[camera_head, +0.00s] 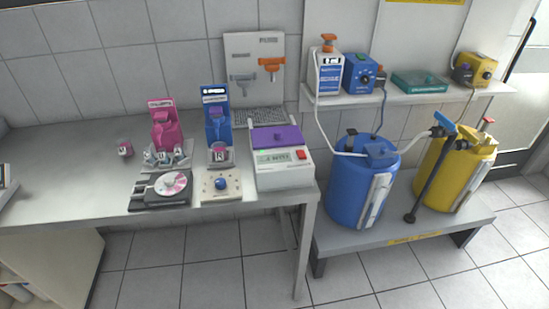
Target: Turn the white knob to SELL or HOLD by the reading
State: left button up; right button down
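No plainly white knob with readable SELL or HOLD marks can be made out. A round pink and white dial (170,184) lies on a flat black base (146,204) on the left bench; its markings are too small to read. A blue knob (221,184) sits on a cream plate (235,191) to its right. A white instrument (283,178) with a purple lid (277,137) stands right of the plate. Its small display (273,157) shows dark characters that I cannot read. Neither of my grippers is in view.
A pink stand (165,128) and a blue stand (217,125) are behind the dials. A small pink item (125,149) is at left. A blue tank (359,190) and yellow tank (450,174) stand on a low platform, right. The bench's left part is mostly clear.

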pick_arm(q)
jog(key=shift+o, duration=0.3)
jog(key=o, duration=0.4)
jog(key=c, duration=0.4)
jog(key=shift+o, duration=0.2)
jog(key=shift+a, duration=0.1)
